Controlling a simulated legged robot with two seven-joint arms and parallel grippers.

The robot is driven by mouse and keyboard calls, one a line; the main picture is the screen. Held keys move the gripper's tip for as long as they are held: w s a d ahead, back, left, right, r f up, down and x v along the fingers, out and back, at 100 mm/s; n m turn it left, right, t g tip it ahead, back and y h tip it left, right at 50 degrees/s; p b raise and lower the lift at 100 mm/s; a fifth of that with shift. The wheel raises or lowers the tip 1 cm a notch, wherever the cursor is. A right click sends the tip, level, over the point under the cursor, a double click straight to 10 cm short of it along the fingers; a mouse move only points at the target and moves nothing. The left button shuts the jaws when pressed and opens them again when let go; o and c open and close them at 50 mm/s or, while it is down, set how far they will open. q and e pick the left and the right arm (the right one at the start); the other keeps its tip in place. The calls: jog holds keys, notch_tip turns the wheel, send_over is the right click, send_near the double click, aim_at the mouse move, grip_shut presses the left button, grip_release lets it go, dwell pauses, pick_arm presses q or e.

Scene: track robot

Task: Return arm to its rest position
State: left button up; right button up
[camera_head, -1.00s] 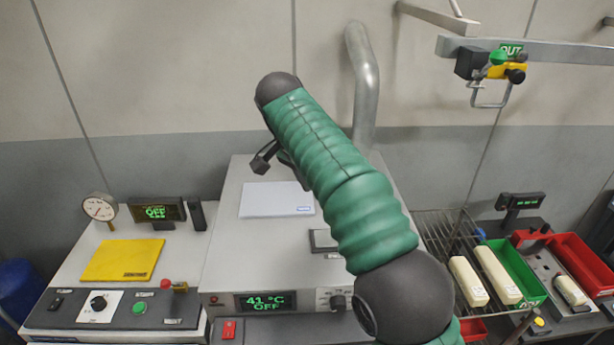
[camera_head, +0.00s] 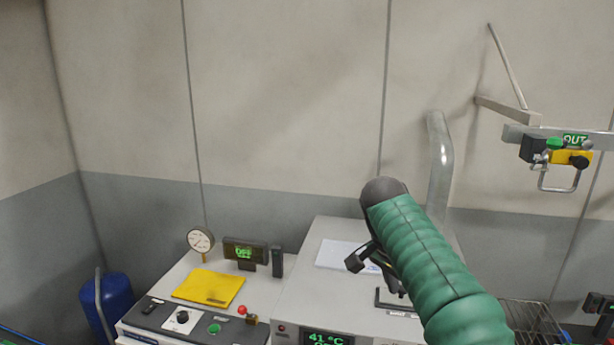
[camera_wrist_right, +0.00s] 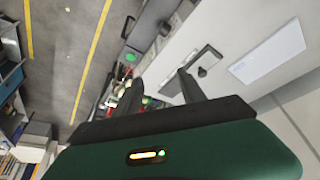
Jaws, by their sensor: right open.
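My right arm (camera_head: 430,265) in its green sleeve rises from the lower right in the head view, in front of the grey machine. My right gripper (camera_head: 375,262) shows only in part, as dark fingers beside the arm's dark end. In the right wrist view, the right gripper (camera_wrist_right: 158,92) has its two dark fingers apart with nothing held between them. The machine's white top with a dark handle (camera_wrist_right: 192,72) lies beyond the fingers. My left gripper is not in view.
The grey machine (camera_head: 318,262) has a display reading 41 °C. Left of it stands a control bench with a yellow pad (camera_head: 208,287) and a gauge (camera_head: 200,240). A blue cylinder (camera_head: 108,300) stands at far left. A metal pipe (camera_head: 440,165) and a wall bracket (camera_head: 555,140) are at right.

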jog(key=s+f+n+y+b, duration=0.1)
jog(key=s+f+n+b, duration=0.25)
jog(key=f, duration=0.85)
jog(key=s+f+n+y+b, duration=0.1)
jog(key=s+f+n+b, duration=0.3)
jog(key=f, duration=0.8)
jog(key=s+f+n+y+b, duration=0.1)
jog(key=s+f+n+b, duration=0.2)
jog(key=s+f, duration=1.2)
notch_tip(320, 180, down, 3)
jog(key=b, duration=0.3)
jog(key=shift+s+f+n+y+b, duration=0.2)
jog(key=shift+s+n+y+b, duration=0.1)
jog(key=shift+n+b, duration=0.1)
jog(key=shift+w+d, duration=0.1)
